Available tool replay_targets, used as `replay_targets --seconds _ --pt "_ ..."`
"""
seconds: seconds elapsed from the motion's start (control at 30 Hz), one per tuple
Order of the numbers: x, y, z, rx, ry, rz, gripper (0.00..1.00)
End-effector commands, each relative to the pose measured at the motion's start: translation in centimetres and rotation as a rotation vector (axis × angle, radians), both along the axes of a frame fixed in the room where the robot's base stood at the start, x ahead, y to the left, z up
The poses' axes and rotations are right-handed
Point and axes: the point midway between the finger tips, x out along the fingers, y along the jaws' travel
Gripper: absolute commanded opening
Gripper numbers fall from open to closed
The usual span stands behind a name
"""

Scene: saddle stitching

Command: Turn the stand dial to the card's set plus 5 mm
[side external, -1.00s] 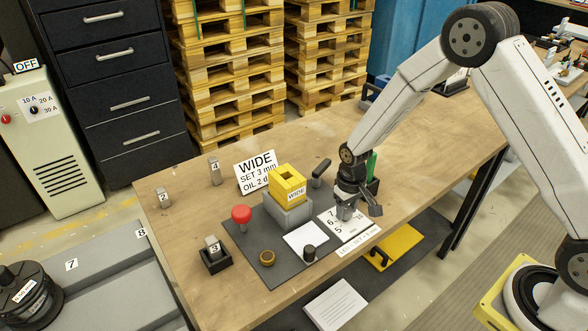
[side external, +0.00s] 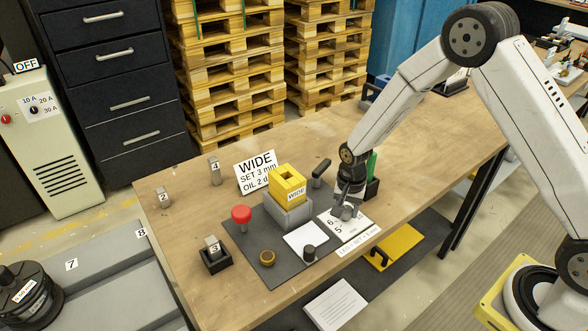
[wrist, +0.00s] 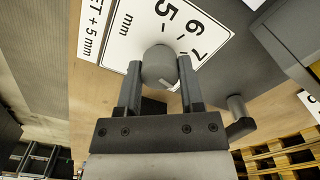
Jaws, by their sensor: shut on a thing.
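The card (side external: 258,172) stands on the table and reads "WIDE", "SET 3 mm" and "OIL 2 d", with the line's end hidden. The stand dial's white plate (side external: 352,230) lies at the table's front edge, with numbers and a "+ 5 mm" label. In the wrist view the dial plate (wrist: 200,22) shows 5, 6 and 7 and "mm". My gripper (side external: 346,210) is down over the plate. In the wrist view my gripper (wrist: 160,75) is shut on the round grey dial knob (wrist: 159,66), one finger on each side. The knob's pointer is not clear.
A yellow block (side external: 287,184) marked "WIDE" sits on a grey stand left of my gripper.

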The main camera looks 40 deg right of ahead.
Motion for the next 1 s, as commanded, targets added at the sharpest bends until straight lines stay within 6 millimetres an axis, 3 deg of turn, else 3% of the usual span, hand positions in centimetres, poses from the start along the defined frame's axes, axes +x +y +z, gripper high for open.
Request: replay_targets --seconds 0.27,0.7,0.73,0.83,1.0 --pt "0.07 -0.01 0.08 0.0 -0.002 -0.1 0.0" --pt "0.08 0.0 0.08 0.0 -0.002 -0.113 0.0" --pt "0.08 0.0 0.08 0.0 -0.002 -0.112 0.51" --pt "0.07 -0.01 0.07 0.0 -0.002 -0.112 0.83" --pt "0.04 -0.01 0.04 0.0 -0.001 -0.112 0.84"
